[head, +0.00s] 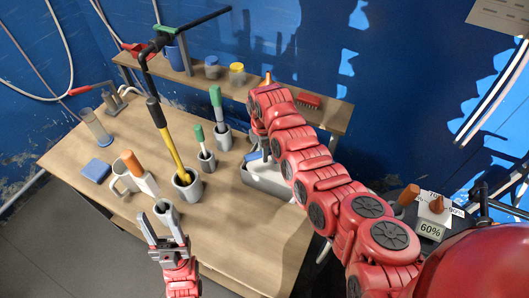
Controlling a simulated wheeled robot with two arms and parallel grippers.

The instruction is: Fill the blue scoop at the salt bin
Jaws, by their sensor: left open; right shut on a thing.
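The salt bin (262,181) is a grey tray with white contents on the right part of the bench, partly covered by my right arm. A small blue part of the scoop (253,156) shows at the bin's back left, low against the white contents. My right gripper (259,146) points down over the bin and is shut on the scoop; its fingertips are mostly hidden by my arm. I cannot tell how much salt the scoop holds. My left gripper (164,225) is open and empty at the bench's front edge, just in front of a small grey cup (168,211).
Grey holders with green-handled tools (222,133) and a yellow-handled tool (187,187) stand left of the bin. A mug (122,181), blue block (96,170) and glass cylinder (97,131) are further left. A shelf (275,97) runs behind. The front right bench is clear.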

